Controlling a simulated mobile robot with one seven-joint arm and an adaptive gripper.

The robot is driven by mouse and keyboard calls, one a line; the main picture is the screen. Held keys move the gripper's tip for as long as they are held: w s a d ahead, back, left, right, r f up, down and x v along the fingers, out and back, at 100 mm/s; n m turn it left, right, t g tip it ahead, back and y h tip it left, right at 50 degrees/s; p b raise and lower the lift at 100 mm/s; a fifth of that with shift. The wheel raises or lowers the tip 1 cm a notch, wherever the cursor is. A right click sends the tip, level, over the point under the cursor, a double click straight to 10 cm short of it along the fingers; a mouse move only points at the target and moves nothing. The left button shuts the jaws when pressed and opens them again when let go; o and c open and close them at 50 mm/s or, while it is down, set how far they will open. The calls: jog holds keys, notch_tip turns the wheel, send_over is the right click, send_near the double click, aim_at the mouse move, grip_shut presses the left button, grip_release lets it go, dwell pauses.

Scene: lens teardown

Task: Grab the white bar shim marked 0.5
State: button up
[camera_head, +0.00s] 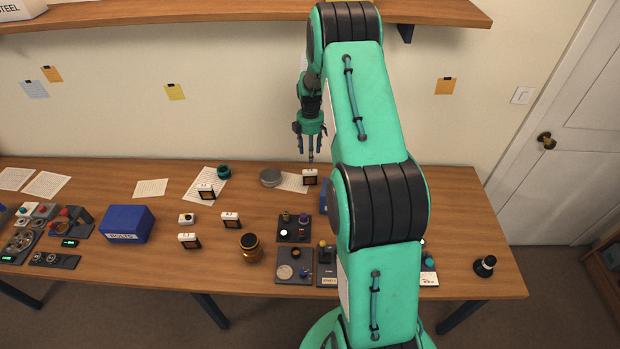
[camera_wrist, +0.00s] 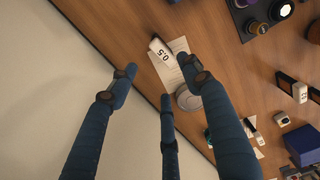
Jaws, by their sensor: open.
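The white bar shim marked 0.5 (camera_wrist: 161,50) shows its label in the wrist view, between and beyond my fingertips. In the head view it is the small white-topped piece with a dark body (camera_head: 310,174), at the back of the table by a sheet of paper. My gripper (camera_head: 311,158) points down near the wall, above and slightly behind the shim. In the wrist view its fingers (camera_wrist: 160,78) are spread and empty, apart from the shim. Similar white-topped pieces stand at the left (camera_head: 207,191), the middle (camera_head: 231,219) and the front (camera_head: 189,240); their marks are too small to read.
A grey round disc (camera_head: 270,177) and a paper sheet (camera_head: 292,184) lie beside the shim. Dark trays with small parts (camera_head: 294,228) stand in front. A blue box (camera_head: 126,223) stands left. The wall is close behind my gripper; a shelf (camera_head: 200,12) hangs above.

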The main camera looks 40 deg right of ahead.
aim_at(310, 174)
jog(key=shift+f, duration=4.2)
jog(key=shift+f, duration=0.1)
jog(key=shift+a+f, duration=0.1)
jog(key=shift+f, duration=2.4)
grip_shut()
jog(key=shift+r, duration=5.05)
